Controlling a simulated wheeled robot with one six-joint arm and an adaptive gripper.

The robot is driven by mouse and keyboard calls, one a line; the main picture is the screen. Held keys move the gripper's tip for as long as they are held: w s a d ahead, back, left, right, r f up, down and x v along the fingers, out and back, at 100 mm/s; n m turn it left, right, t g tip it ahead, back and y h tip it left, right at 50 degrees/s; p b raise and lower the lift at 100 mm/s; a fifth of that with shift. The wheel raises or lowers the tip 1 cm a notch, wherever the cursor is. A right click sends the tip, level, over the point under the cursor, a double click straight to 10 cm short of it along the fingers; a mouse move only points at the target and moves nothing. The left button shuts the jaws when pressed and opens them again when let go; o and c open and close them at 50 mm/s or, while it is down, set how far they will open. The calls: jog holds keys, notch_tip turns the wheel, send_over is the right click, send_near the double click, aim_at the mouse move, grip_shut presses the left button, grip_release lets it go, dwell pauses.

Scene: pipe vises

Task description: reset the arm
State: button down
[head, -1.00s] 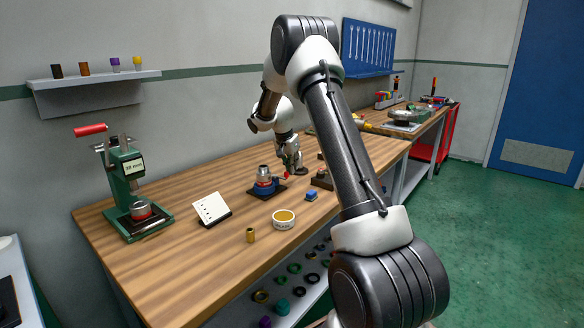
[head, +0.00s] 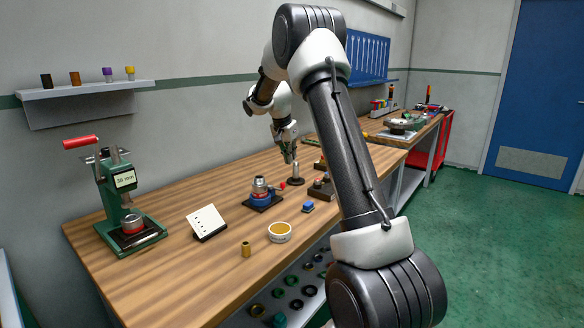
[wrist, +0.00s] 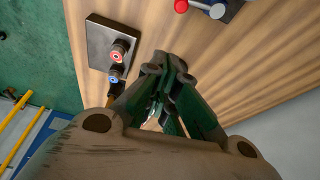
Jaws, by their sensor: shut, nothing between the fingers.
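My gripper (head: 289,156) is shut and empty, pointing down above the far part of the wooden workbench (head: 170,220). In the wrist view its fingertips (wrist: 168,66) are together with nothing between them. Below it in the head view stands a small grey post (head: 296,175) on a dark round base. A small blue and grey vise (head: 260,190) with a red-knobbed lever stands to the left, apart from my gripper. The red knob (wrist: 181,6) shows at the top of the wrist view.
A green press (head: 125,205) with a red handle stands at the bench's left end. The air around my gripper looks clear.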

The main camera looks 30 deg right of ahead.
jog(key=shift+s+a+r, duration=0.1)
jog(key=shift+a+r, duration=0.15)
jog(key=shift+r, duration=0.4)
jog(key=s+a+f+n+g+y, duration=0.1)
jog(key=s+a+f+n+g, duration=0.15)
jog(key=s+n, duration=0.5)
jog(key=s+a+r+n+t, duration=0.1)
jog(key=s+a+r, duration=0.2)
jog(key=s, duration=0.8)
jog(key=s+a+r+n+t+y, duration=0.1)
jog(key=s+a+r, duration=0.3)
jog(key=s, duration=0.8)
jog(key=s+a+r+n+t+y, duration=0.1)
jog(key=s+a+r+n+t, duration=0.2)
jog(key=s, duration=0.9)
jog(key=shift+a+r, duration=0.45)
jog(key=shift+a, duration=1.2)
